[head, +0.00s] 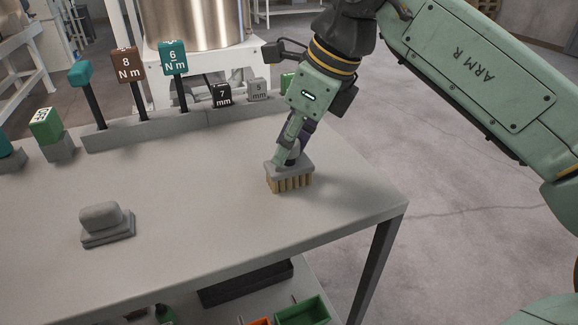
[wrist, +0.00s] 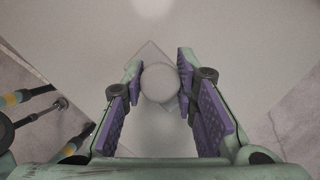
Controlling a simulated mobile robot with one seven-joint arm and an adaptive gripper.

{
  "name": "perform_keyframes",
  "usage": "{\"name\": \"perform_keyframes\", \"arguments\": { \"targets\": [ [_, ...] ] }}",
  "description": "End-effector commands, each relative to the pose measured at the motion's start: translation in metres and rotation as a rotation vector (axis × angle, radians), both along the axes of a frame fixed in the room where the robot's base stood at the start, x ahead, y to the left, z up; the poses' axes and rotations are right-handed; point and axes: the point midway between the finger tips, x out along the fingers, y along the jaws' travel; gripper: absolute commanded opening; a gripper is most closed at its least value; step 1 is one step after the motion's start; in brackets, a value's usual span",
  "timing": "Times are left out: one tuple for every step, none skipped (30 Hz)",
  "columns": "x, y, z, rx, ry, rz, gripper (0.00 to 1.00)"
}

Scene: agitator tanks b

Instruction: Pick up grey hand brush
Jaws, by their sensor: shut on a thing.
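The grey hand brush (head: 289,172) has a grey body with a round knob on top and tan bristles pointing down. It is upright near the right end of the grey table. My gripper (head: 292,150) comes down from above and is shut on the brush by its knob. In the wrist view the round knob (wrist: 160,82) sits between the purple finger pads, with part of the grey body behind it. I cannot tell whether the bristles touch the tabletop or hang just above it.
The grey table (head: 200,215) is mostly bare around the brush. A grey rounded block on a base (head: 106,224) stands at the front left. A rack (head: 150,130) with labelled tools lines the back edge. Green (head: 303,311) and dark (head: 245,283) trays lie below.

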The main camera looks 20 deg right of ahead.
Motion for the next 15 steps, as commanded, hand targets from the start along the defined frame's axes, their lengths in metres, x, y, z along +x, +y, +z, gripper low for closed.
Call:
{"name": "perform_keyframes", "arguments": {
  "targets": [
    [0.0000,0.0000,0.0001,0.000,0.000,0.000,0.05],
    [0.0000,0.0000,0.0001,0.000,0.000,0.000,0.03],
    [0.0000,0.0000,0.0001,0.000,0.000,0.000,0.01],
    [0.0000,-0.0001,0.0001,0.000,0.000,0.000,0.00],
    [0.0000,-0.0001,0.0001,0.000,0.000,0.000,0.00],
    [0.0001,0.0000,0.0004,0.001,-0.001,0.000,0.00],
    [0.0001,0.0000,0.0004,0.001,-0.001,0.000,0.00],
    [0.0001,0.0000,0.0004,0.001,-0.001,0.000,0.00],
    [0.0001,0.0000,0.0004,0.001,-0.001,0.000,0.00],
    [0.0001,0.0000,0.0004,0.001,-0.001,0.000,0.00],
    [0.0001,0.0000,0.0004,0.001,-0.001,0.000,0.00],
    [0.0001,0.0000,0.0006,0.000,-0.001,0.000,0.00],
    [0.0002,0.0000,0.0009,0.000,-0.001,0.000,0.00],
    [0.0002,0.0000,0.0017,0.000,-0.001,0.000,0.00],
    [0.0003,0.0000,0.0030,0.000,-0.001,0.000,0.00]
  ]
}}
